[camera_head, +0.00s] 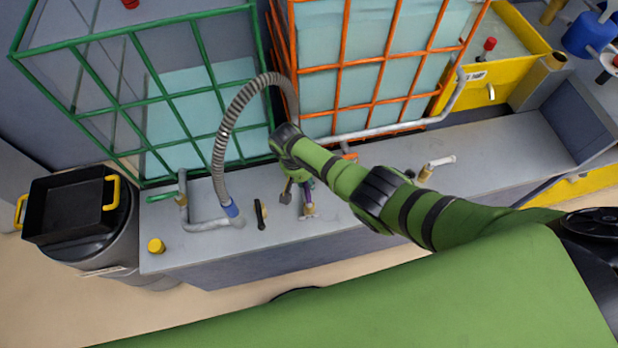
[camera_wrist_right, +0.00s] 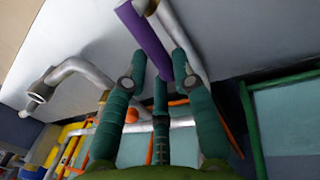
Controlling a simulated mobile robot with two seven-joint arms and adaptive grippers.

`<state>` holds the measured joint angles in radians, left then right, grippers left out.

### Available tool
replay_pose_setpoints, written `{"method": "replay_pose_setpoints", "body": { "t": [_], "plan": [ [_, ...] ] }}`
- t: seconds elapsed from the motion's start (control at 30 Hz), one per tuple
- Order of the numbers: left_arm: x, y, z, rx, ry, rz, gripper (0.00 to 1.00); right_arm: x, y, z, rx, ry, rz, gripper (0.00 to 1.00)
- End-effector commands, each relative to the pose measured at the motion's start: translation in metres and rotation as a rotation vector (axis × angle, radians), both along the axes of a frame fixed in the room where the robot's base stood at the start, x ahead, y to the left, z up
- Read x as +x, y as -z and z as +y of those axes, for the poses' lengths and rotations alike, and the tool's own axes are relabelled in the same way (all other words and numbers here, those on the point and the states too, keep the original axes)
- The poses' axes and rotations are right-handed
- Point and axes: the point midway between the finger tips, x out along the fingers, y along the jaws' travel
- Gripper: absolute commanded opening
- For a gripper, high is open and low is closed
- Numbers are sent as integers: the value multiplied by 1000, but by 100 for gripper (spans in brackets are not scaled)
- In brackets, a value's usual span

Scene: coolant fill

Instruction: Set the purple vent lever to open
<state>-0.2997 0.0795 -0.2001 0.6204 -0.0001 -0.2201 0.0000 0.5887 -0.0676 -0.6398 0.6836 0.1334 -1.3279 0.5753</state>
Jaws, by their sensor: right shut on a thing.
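The purple vent lever (camera_wrist_right: 143,35) shows in the right wrist view as a purple bar beside a grey pipe. Its lower end lies between the fingers of my right gripper (camera_wrist_right: 160,62), which is shut on it. In the head view my right gripper (camera_head: 298,192) is over the grey bench, and only a small purple patch of the lever (camera_head: 309,183) shows beside it. My forearm and the fingers hide most of the lever there, so its exact setting is hard to tell. My left gripper is in neither view.
A ribbed grey hose (camera_head: 221,150) arches just left of my right arm. Green (camera_head: 200,55) and orange (camera_head: 341,70) cages with tanks stand behind the bench (camera_head: 390,205). A black tray (camera_head: 67,212) sits on a drum at left; a yellow tub (camera_head: 520,25) is at back right.

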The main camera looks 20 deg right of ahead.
Motion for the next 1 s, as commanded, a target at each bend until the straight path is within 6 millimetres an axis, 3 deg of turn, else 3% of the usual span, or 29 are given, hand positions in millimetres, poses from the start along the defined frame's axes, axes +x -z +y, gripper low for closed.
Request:
{"method": "replay_pose_setpoints", "body": {
  "t": [0.57, 0.6, 0.63, 0.67, 1.0],
  "plan": [
    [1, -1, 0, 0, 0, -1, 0, 4, -3, 9, 13, -36, -12, 0],
    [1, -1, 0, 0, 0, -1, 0, 4, -3, 9, 13, -36, -12, 35],
    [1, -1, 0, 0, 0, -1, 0, 4, -3, 9, 14, -36, -11, 47],
    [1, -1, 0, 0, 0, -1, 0, 3, -3, 9, 14, -36, -11, 52],
    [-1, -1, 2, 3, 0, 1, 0, 1, -2, 5, 5, -34, -4, 52]
  ]
}}
